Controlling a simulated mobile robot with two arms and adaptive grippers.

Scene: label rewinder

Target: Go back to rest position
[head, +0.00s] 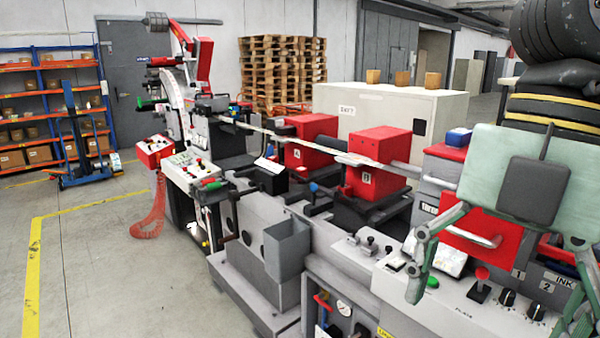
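My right gripper (490,315) is at the right of the head view, its pale green palm above the control panel of the label rewinder (240,235). Its two jointed fingers are spread wide apart and point down, with nothing held between them. The left fingertip shows in front of the panel. The right finger runs towards the lower right edge. Whether the fingertips touch the panel I cannot tell. My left gripper is not in view.
Knobs and switches (480,285) lie on the panel below the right gripper. Two red boxes (380,160) and a grey open bin (287,245) sit on the machine. A blue pallet jack (85,150) and shelves (50,105) stand left. Floor at left is clear.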

